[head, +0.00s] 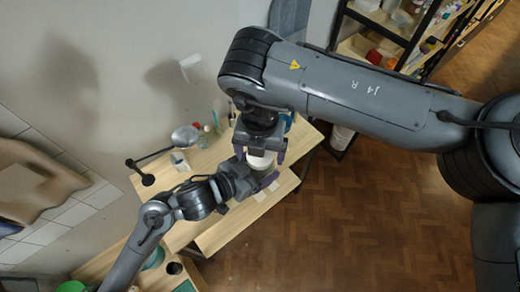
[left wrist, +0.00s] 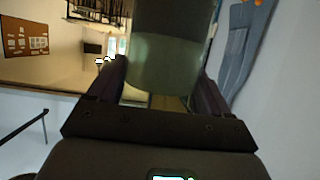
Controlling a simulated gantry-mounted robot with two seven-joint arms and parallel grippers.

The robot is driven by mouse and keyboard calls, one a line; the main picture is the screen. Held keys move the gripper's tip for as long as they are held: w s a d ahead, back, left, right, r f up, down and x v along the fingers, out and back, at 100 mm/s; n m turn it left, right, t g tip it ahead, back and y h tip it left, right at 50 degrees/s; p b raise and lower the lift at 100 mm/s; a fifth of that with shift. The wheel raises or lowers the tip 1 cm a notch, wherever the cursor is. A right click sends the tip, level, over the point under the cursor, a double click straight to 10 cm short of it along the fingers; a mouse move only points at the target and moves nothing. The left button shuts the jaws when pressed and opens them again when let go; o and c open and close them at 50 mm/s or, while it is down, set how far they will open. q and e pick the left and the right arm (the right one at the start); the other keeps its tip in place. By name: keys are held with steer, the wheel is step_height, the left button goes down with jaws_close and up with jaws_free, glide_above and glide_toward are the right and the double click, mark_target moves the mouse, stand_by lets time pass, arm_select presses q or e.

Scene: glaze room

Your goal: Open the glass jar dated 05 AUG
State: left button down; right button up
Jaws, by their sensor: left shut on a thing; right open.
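A glass jar with a white lid (head: 260,161) is held over the wooden bench in the head view. My left gripper (head: 258,174) is shut on the jar's body from the left. In the left wrist view the jar (left wrist: 165,60) is greenish glass between the two dark fingers (left wrist: 160,92). My right gripper (head: 260,151) points down over the lid, open, with one purple finger on each side of it. I cannot tell whether those fingers touch the lid. No date is readable on the jar, and its lid is outside the left wrist view.
The wooden bench (head: 215,157) carries a lamp (head: 184,137) and small bottles at its back, near the wall. Pale cards lie near its front edge. A shelf unit (head: 385,35) stands at the upper right. The parquet floor (head: 360,220) on the right is clear.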

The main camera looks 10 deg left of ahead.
steer(key=shift+r, duration=2.25)
steer(key=shift+c, duration=0.3)
step_height(320, 180, up, 2)
steer(key=shift+r+m, duration=0.2)
steer(key=shift+m, duration=0.9)
steer(key=shift+r+m, duration=0.35)
steer(key=shift+m, duration=0.15)
steer(key=shift+f, duration=3.85)
steer(key=shift+c, duration=0.2)
steer(key=c, duration=1.1)
steer(key=n, duration=0.3)
